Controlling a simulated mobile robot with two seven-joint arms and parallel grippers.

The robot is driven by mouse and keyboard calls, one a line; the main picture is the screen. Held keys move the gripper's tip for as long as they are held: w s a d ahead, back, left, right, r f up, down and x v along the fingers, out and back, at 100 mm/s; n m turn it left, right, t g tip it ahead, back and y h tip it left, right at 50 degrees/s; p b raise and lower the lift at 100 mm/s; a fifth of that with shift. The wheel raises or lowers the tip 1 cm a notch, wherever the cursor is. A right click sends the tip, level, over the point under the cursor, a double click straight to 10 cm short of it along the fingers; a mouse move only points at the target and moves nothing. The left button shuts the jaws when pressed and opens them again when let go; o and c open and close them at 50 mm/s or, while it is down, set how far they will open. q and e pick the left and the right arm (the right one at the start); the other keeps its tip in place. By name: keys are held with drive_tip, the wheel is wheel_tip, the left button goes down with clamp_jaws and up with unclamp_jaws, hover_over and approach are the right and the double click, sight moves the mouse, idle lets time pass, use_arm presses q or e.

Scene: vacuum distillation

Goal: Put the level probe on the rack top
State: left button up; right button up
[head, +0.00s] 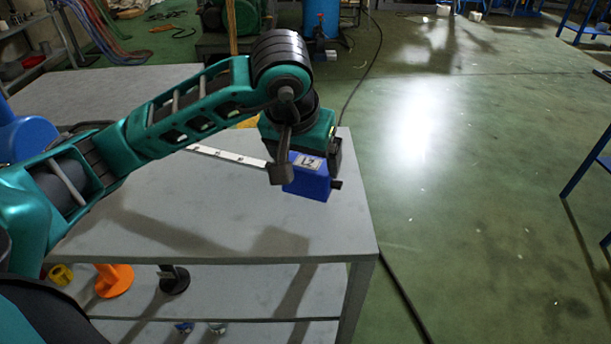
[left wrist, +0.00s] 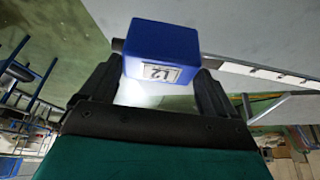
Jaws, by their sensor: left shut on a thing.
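The level probe is a blue box (head: 308,180) with a white label and a dark knob at one end. A white, dark-marked strip (head: 228,154) runs left from it and looks like its rod. My left gripper (head: 296,163) is shut on the box from above. In the left wrist view the box (left wrist: 162,48) sits between the two fingers, and the strip (left wrist: 272,75) extends to the right. The grey rack top (head: 200,218) lies beneath the probe; I cannot tell whether they touch. My right gripper is not in view.
Below the top, a shelf holds an orange part (head: 113,281), a black part (head: 174,280) and a yellow part (head: 60,274). A blue rounded object (head: 27,139) is at the far left. The rack top's front is clear. Open green floor (head: 450,200) lies right.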

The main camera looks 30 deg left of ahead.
sight(304, 170)
use_arm(q)
wheel_tip(304, 170, down, 4)
drive_tip(key=shift+r+b, duration=0.15)
drive_tip(key=shift+b, duration=0.15)
drive_tip(key=o, duration=1.7)
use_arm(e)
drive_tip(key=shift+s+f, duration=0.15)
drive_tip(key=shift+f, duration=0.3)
use_arm(q)
drive_tip(key=p+v, duration=0.2)
drive_tip(key=v, duration=1)
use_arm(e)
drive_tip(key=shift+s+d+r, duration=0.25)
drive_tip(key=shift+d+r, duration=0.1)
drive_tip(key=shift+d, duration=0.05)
use_arm(q)
drive_tip(key=shift+s+d, duration=0.1)
